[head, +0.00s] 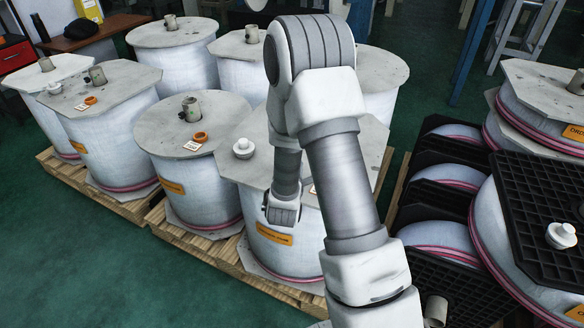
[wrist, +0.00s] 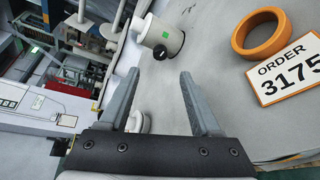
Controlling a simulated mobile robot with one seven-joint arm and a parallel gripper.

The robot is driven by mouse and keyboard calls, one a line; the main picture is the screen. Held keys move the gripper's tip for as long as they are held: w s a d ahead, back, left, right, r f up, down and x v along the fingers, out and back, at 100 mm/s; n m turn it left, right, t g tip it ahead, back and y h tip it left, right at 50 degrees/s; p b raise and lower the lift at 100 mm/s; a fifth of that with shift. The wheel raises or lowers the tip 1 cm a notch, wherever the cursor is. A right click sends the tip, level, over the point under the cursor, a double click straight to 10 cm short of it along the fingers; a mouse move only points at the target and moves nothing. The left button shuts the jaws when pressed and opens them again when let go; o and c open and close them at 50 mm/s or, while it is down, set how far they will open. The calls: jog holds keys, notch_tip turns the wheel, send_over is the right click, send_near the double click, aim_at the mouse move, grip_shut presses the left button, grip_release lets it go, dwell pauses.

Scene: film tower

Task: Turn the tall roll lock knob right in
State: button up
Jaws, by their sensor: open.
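A black knob (wrist: 160,52) sticks out from the side of a cream core (wrist: 164,35) with a green square on it, in the wrist view. The core stands on the grey top of a tall roll (wrist: 215,60). My gripper (wrist: 161,80) is open and empty. The knob lies beyond its fingertips, roughly in line with the gap between them, and apart from them. In the head view my arm reaches down over the front tall roll (head: 300,240). There my arm hides the core and knob, and the fingers cannot be made out.
An orange ring (wrist: 270,33) and an order card (wrist: 290,68) lie on the roll top, right of my gripper. A white round piece (head: 243,147) sits on the front roll's top. Several tall rolls stand close on pallets. A black rack (head: 450,200) stands at right.

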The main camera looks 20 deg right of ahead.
jog(key=v, duration=0.7)
jog(key=shift+s+a+p, duration=0.1)
jog(key=shift+s+p, duration=0.25)
jog(key=shift+r, duration=0.1)
